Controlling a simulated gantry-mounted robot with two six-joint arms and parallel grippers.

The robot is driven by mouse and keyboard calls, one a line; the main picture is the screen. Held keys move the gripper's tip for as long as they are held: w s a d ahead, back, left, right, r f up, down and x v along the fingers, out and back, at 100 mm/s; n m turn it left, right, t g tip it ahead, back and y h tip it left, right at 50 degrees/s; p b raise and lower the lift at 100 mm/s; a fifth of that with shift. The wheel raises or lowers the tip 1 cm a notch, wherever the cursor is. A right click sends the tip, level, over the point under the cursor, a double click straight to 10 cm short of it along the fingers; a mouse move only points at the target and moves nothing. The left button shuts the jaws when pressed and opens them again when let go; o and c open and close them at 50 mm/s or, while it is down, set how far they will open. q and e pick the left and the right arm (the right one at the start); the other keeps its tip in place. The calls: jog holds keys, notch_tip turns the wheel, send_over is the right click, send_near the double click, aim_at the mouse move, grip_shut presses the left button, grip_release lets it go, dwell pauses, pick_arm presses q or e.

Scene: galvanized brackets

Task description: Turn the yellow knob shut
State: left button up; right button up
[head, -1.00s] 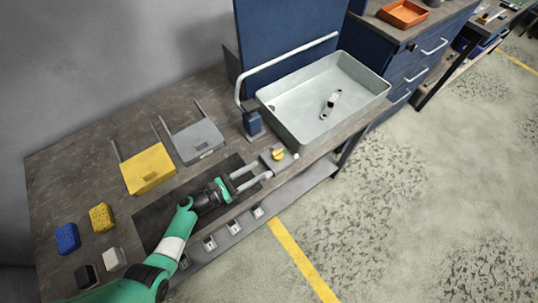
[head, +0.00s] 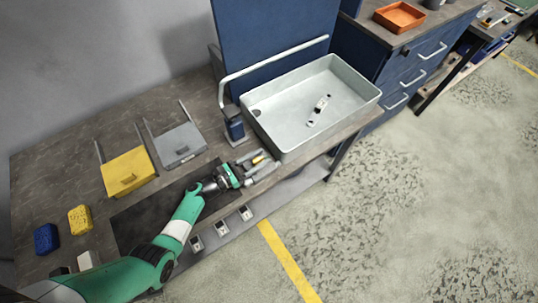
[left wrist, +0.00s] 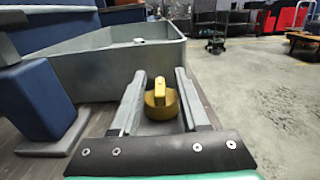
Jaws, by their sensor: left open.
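The yellow knob (left wrist: 160,100) sits low between the two fingers of my left gripper in the left wrist view. Its raised grip bar points up and away. In the head view the knob (head: 258,159) shows as a small yellow patch between the fingertips, partly hidden by them. My left gripper (head: 261,163) is open, with one finger on each side of the knob; a gap shows on both sides in the left wrist view. The right gripper is in neither view.
A grey basin (head: 285,146) with a small metal bracket (head: 318,110) inside stands just beyond the knob. Yellow (head: 128,173) and grey (head: 179,147) flat pieces lie left on the bench.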

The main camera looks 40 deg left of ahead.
pick_arm(q)
jog(key=shift+s, duration=0.15)
jog(key=shift+c, duration=0.6)
grip_shut()
